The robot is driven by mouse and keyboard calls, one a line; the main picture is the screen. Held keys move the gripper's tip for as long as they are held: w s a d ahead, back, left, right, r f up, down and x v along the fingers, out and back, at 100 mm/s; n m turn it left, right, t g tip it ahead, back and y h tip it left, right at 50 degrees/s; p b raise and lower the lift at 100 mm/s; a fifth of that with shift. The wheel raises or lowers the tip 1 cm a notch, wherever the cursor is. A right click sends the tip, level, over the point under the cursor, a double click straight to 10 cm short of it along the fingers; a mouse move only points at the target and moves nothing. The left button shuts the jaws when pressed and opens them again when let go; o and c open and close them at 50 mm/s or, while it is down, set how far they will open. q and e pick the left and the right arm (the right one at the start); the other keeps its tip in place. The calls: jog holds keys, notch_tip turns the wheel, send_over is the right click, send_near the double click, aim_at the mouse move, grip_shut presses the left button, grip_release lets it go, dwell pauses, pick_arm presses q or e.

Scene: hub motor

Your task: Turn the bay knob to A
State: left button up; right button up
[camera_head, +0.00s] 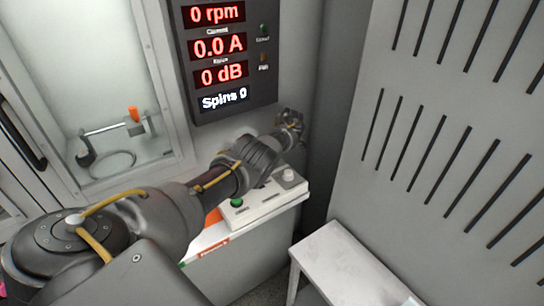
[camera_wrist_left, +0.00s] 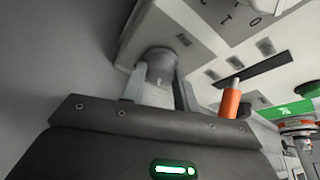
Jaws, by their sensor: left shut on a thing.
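A round grey knob (camera_wrist_left: 157,62) stands out from a pale box in the left wrist view. The two fingers of my left gripper (camera_wrist_left: 158,84) lie on either side of it, shut on it. In the head view my left arm reaches in from the left, over a pale control box (camera_head: 262,205); the contact between fingers and knob cannot be made out there. My right gripper is not in view.
A dark display (camera_head: 222,60) above reads 0 rpm, 0.0 A, 0 dB. A glazed bay (camera_head: 100,60) with an orange-handled part (camera_head: 134,114) is at left. A slotted grey wall (camera_head: 450,120) and a white bench (camera_head: 350,268) stand at right.

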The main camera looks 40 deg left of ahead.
pick_arm(q)
jog(key=o, duration=1)
jog(key=shift+c, duration=0.2)
jog(key=shift+d+r+p, duration=0.15)
jog(key=shift+r+p, duration=0.2)
jog(key=shift+r, duration=0.15)
jog(key=p+v, duration=0.2)
jog(key=v, duration=0.7)
jog(key=shift+d+r, duration=0.25)
jog(key=shift+r, duration=0.1)
jog(key=shift+p, duration=0.3)
